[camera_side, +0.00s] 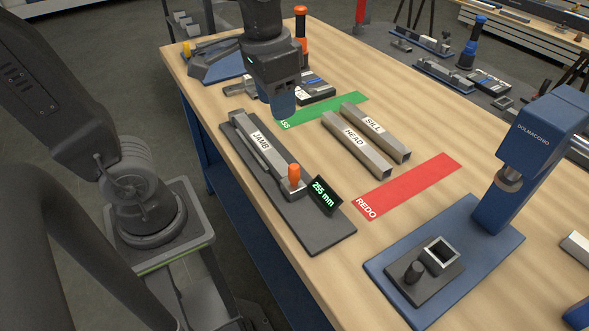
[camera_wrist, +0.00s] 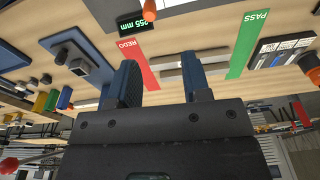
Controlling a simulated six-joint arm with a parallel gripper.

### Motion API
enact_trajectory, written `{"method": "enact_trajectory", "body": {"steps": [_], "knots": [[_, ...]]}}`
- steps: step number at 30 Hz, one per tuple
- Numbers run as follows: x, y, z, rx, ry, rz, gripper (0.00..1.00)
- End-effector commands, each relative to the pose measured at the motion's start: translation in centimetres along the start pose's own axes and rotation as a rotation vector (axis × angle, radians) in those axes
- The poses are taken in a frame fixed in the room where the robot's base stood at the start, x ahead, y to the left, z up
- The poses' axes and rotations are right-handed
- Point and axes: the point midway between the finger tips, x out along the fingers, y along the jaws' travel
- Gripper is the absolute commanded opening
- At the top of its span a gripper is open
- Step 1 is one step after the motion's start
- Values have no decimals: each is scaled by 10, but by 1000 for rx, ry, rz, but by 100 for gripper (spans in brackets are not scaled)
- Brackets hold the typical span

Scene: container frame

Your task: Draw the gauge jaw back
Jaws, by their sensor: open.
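The gauge (camera_side: 322,239) is a dark flat plate at the bench's front edge, with a small display (camera_side: 325,195) reading 255 mm. A grey bar labelled JAMB (camera_side: 259,139) lies along it. The gauge jaw stands at the near end of the bar, topped by an orange knob (camera_side: 294,174); the knob also shows at the top edge of the wrist view (camera_wrist: 150,10). I cannot tell whether jaw and bar touch. My gripper (camera_side: 283,106) hangs above the bench beyond the gauge, apart from the knob. In the wrist view its two blue fingers (camera_wrist: 160,78) are spread with nothing between them.
Bars labelled HEAD (camera_side: 352,145) and SILL (camera_side: 375,135) lie side by side between the green PASS strip (camera_side: 345,103) and the red REDO strip (camera_side: 410,184). A blue press (camera_side: 522,160) stands at the right. Tools and an orange-topped bottle (camera_side: 301,25) are at the back left.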

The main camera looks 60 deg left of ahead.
Motion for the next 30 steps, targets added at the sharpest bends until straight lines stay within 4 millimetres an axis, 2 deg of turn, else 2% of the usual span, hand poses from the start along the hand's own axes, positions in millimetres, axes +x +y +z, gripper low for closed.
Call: {"method": "enact_trajectory", "body": {"steps": [1,6,10,14,20,30], "knots": [[4,3,-13,15,-76,1,49],[16,12,-44,56,-300,0,50],[26,18,-61,78,-424,-4,50],[32,22,-70,90,-492,-6,50],[42,23,-67,93,-516,-7,50],[98,21,-35,92,-515,-6,50]]}}
